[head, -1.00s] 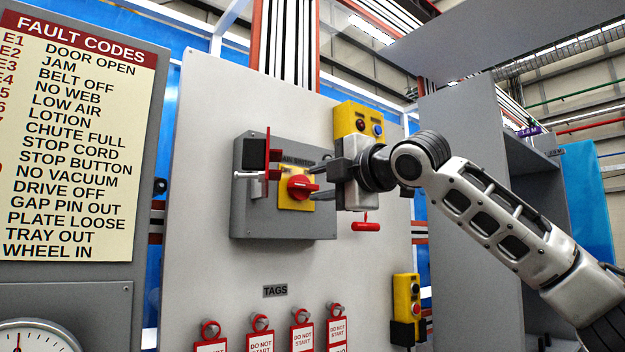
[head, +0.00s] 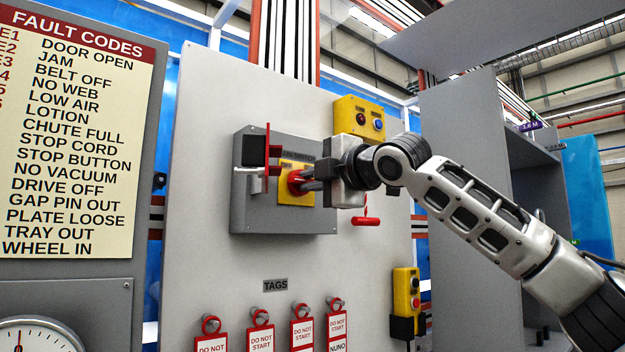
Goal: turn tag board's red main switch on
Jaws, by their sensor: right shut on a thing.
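The tag board (head: 215,270) is a pale grey upright panel. A grey switch box (head: 265,220) is mounted on it, with a yellow plate (head: 290,197) on its front. The red main switch (head: 295,182) sits on that plate. My right gripper (head: 306,180) comes in from the right and is shut on the red switch; its fingers and body hide part of the knob, so I cannot read its exact angle. A red plate with a metal pin (head: 273,158) stands out from the box left of the switch. My left gripper is not in view.
A yellow box with buttons (head: 360,120) is above my right gripper, and a red handle (head: 366,221) is below it. Red-ringed tags (head: 260,336) hang along the bottom. A yellow button box (head: 406,292) is lower right. A fault code sign (head: 75,130) stands at left.

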